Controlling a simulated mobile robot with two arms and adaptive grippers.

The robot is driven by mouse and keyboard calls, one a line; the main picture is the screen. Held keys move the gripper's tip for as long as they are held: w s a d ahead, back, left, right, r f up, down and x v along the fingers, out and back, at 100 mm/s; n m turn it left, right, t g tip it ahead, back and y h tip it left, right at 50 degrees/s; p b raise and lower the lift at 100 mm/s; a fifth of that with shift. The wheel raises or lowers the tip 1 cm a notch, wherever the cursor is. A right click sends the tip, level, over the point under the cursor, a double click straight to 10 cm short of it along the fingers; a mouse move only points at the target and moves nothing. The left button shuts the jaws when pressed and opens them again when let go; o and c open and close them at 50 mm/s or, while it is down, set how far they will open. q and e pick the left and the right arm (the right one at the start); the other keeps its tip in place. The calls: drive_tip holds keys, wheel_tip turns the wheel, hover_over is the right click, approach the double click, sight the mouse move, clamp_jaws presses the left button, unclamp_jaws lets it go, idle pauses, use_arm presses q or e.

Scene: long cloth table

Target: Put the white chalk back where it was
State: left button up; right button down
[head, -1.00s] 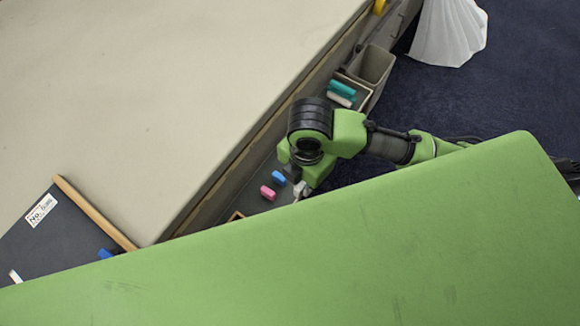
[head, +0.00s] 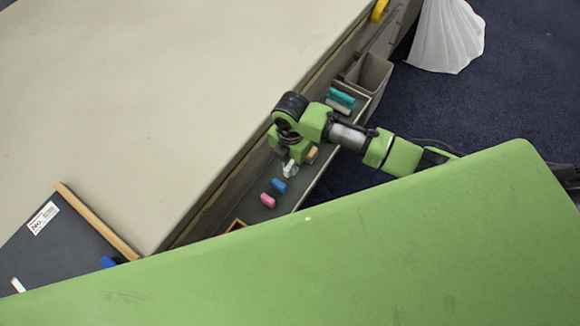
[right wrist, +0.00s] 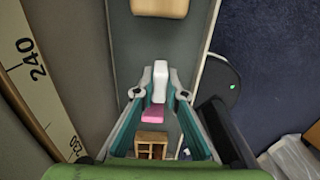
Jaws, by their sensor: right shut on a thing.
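My right gripper (head: 290,172) hangs over the long grey tray (head: 240,211) at the table's side. It is shut on a white chalk (right wrist: 160,80), which shows between the fingertips in the right wrist view. The chalk appears to be above the tray floor, but its exact height is hard to tell. A blue chalk (head: 279,185) and a pink chalk (head: 267,200) lie in the tray just below the gripper in the head view. The pink chalk also shows behind the fingers in the right wrist view (right wrist: 155,115). My left gripper is not in view.
A tan block (head: 312,154) lies in the tray beside the gripper. Teal (head: 341,96) and pale (head: 338,107) pieces lie farther up, before a grey bin (head: 370,73). A dark board (head: 65,255) with a white piece (head: 18,285) lies at lower left.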

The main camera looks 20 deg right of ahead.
sight(290, 169)
drive_tip(key=shift+w+f, duration=0.35)
drive_tip(key=shift+f, duration=0.05)
drive_tip(key=shift+w+f, duration=0.15)
drive_tip(key=shift+f, duration=1.6)
drive_tip(key=shift+f, duration=0.15)
drive_tip(key=c, duration=2)
unclamp_jaws()
drive_tip(key=shift+c, duration=0.2)
wheel_tip(290, 169, up, 12)
drive_tip(key=shift+r, duration=0.2)
